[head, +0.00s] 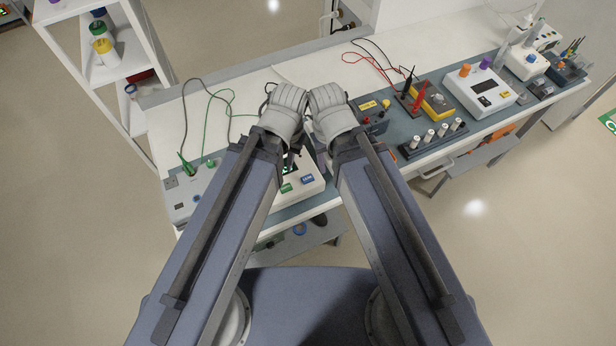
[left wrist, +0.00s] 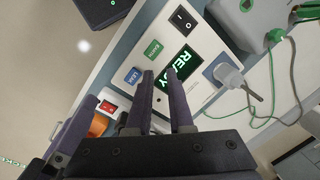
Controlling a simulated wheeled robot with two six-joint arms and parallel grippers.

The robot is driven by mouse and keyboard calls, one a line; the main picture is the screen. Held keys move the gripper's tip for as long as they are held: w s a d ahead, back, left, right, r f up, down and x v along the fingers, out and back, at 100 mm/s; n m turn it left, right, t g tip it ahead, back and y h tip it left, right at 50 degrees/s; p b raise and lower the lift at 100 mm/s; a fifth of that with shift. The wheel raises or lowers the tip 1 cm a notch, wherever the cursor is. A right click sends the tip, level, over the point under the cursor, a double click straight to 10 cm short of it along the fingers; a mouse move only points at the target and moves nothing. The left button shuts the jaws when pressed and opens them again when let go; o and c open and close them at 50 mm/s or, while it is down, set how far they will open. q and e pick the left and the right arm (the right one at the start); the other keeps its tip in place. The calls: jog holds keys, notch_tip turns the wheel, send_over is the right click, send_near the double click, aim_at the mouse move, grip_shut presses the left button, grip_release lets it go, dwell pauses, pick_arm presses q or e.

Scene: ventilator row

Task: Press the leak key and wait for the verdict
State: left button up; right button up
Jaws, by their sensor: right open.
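The white tester (head: 311,184) stands on the bench beneath my two hands. Its blue LEAK key (head: 307,180) shows in the head view and also in the left wrist view (left wrist: 133,76). The green EARTH key (head: 286,188) is beside it. The tester's display (left wrist: 181,68) reads READY in green. My left gripper (left wrist: 160,72) is over the tester panel, its two fingers apart with nothing between them; the fingertips lie beside the LEAK key in the picture, and contact cannot be told. My right gripper (head: 322,156) is open near the tester's right side, partly hidden by my arm.
A grey plug (left wrist: 228,75) with a cable is in the tester. A pale box (head: 190,196) with green leads stands left. A yellow meter (head: 433,101), a rack of white cylinders (head: 433,137) and a white device (head: 481,91) stand right. The back of the bench is mostly clear.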

pick_arm(q)
grip_shut()
dwell(1.0)
